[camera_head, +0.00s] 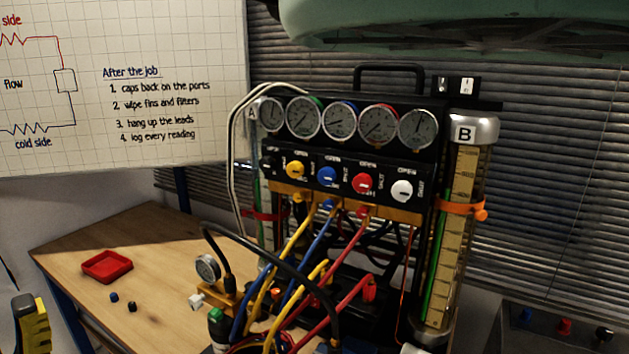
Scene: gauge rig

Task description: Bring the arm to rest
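My gripper is not visible in the head view, and I cannot tell how the arm is posed. The gauge rig (345,150) stands upright on the wooden workbench (175,240). It has a black panel with several round dials and a row of yellow, blue, red and white knobs. Yellow, blue and red hoses run down from its brass manifold (340,204) to the bench. A clear cylinder marked B (460,240) stands at its right with an orange clamp. A cylinder marked A (254,130) is mostly hidden at its left.
A red tray (107,266) and two small dark caps (132,307) lie on the bench at left. A yellow-and-black object (30,325) is cut off at lower left. A pale green body (450,22) hangs overhead. A dark box (555,328) stands at lower right. The left bench top is mostly clear.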

